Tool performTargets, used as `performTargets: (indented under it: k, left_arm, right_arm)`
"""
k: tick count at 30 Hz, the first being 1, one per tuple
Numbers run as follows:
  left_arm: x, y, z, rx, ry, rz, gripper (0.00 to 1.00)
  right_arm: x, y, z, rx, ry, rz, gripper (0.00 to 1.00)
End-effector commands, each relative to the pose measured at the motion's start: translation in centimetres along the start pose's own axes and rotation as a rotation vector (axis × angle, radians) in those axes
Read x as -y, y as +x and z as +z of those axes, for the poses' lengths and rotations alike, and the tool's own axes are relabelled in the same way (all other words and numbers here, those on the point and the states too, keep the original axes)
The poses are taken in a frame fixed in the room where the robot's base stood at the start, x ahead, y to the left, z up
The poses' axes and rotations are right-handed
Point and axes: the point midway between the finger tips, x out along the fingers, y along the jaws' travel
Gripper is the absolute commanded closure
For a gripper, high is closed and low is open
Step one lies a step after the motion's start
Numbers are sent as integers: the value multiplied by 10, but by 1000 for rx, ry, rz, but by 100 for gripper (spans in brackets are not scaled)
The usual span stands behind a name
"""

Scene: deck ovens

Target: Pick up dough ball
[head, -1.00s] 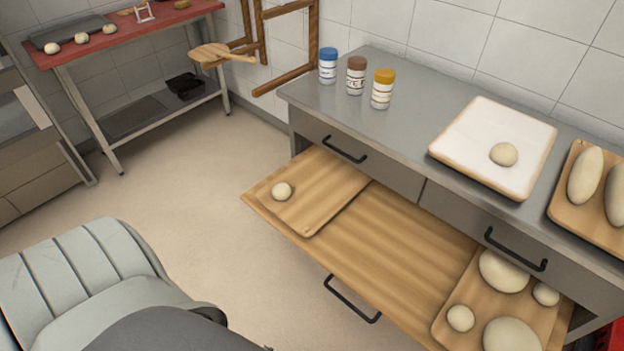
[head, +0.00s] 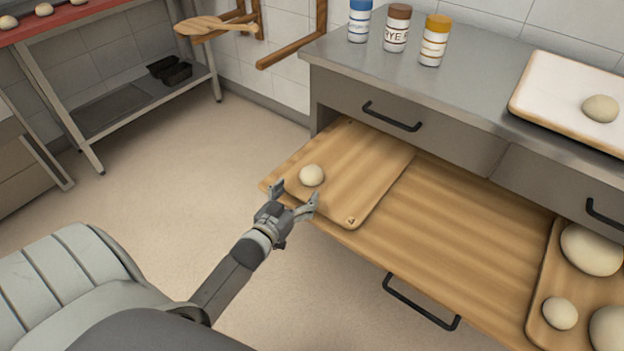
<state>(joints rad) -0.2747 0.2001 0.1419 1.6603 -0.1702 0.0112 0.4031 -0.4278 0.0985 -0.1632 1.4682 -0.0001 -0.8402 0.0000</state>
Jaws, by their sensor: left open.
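A small pale dough ball (head: 312,175) sits on a wooden board (head: 372,179) at the left end of the pulled-out wooden shelf (head: 430,225). My left gripper (head: 295,193) is open and empty, its two fingers spread just in front of the ball. In the picture the fingertips lie just below the ball; whether they touch it I cannot tell. Another dough ball (head: 600,108) lies on a white-topped tray (head: 560,92) on the counter. More dough, large and small, lies on a second board (head: 541,300) at the shelf's right end. My right gripper is out of view.
Three jars with blue (head: 360,20), brown (head: 397,28) and yellow (head: 434,40) lids stand on the steel counter (head: 420,85). Drawer handles (head: 392,117) stick out above the shelf. A red-topped table (head: 70,18) stands far left. The middle of the shelf is bare.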

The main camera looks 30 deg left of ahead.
Motion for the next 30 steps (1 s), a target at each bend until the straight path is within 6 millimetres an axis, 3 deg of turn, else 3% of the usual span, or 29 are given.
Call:
performTargets:
  k: [6, 14, 24, 30]
  left_arm:
    - [1, 31, 1, 1, 1, -1, 21]
    - [1, 47, 1, 2, 2, 0, 21]
    - [5, 86, 3, 2, 1, 0, 21]
    - [5, 93, 3, 3, 1, 0, 21]
  right_arm:
    - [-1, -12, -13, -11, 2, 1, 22]
    - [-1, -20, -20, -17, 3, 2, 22]
    - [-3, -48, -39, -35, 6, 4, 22]
    - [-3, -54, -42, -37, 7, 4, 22]
